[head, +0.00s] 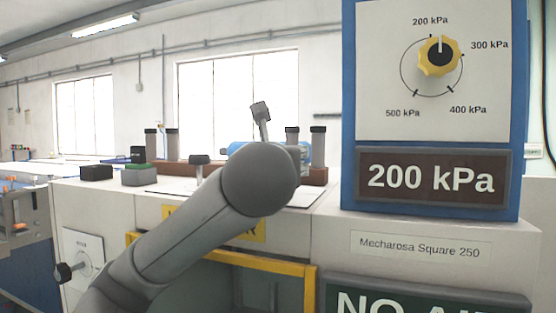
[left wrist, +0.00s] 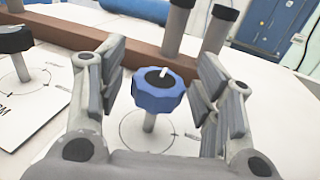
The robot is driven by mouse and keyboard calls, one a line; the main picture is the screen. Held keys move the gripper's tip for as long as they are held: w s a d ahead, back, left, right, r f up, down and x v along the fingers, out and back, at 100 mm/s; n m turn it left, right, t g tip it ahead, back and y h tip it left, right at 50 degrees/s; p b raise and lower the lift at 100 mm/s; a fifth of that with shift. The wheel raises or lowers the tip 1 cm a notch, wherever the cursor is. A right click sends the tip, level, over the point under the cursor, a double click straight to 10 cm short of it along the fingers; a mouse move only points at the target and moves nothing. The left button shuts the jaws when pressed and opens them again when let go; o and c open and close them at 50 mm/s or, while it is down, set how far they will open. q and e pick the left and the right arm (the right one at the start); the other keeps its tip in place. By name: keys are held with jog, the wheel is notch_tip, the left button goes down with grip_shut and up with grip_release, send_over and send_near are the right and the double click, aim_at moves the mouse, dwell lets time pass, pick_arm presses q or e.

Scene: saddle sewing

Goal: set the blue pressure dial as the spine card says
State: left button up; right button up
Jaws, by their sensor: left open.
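In the left wrist view a blue knob (left wrist: 150,101) with a black centre and a white mark stands on a grey stem above a circular scale printed on a white sheet. My left gripper (left wrist: 160,76) is open, with one finger on each side of the knob and a gap visible on both sides. In the head view my left arm hides most of the hand and this knob. A yellow knob (head: 426,67) sits on a kPa scale on a blue-framed panel, its white mark near 200 kPa. The display (head: 432,178) below reads 200 kPa. I cannot identify a spine card.
A black-topped knob (left wrist: 14,40) stands left of the blue knob on another printed sheet. A brown bar (left wrist: 62,32) with upright grey posts (left wrist: 174,28) lies behind. In the head view, small dark blocks (head: 96,172) stand on the bench, left of my arm.

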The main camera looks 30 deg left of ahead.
pick_arm(q)
jog(key=shift+s, duration=0.1)
jog(key=v, duration=0.5)
jog(key=shift+d+r, duration=0.25)
jog(key=shift+r, duration=0.1)
jog(key=shift+s+f, duration=0.25)
jog(key=shift+s, duration=0.1)
jog(key=v, duration=0.6)
